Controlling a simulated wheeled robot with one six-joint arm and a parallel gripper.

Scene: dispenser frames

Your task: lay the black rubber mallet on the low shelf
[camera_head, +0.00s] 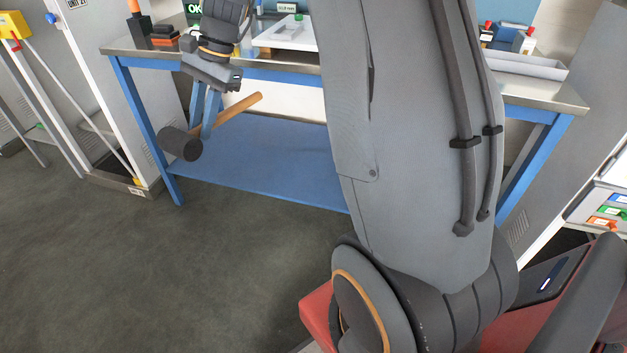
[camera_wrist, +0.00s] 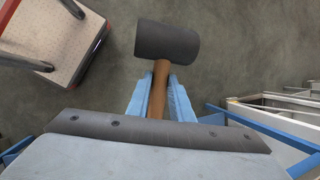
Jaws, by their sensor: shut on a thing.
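The mallet (camera_head: 180,144) has a black cylindrical head and a wooden handle. My gripper (camera_head: 209,128) points down and is shut on the handle, with its blue fingers on either side of it. In the head view the mallet hangs in front of the workbench, its head at the left and its handle tilted up to the right. In the wrist view the mallet head (camera_wrist: 167,40) lies beyond the fingertips (camera_wrist: 160,82), over the floor. The blue low shelf (camera_head: 265,160) runs under the bench, to the right of and behind the mallet head. My arm hides the shelf's right part.
The workbench (camera_head: 135,48) has a steel top and blue legs; a front leg (camera_head: 170,170) stands close by the mallet. The bare shelf part in view looks clear. A grey tray (camera_head: 525,65) and small items stand on the top. Open floor (camera_head: 130,260) lies in front.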

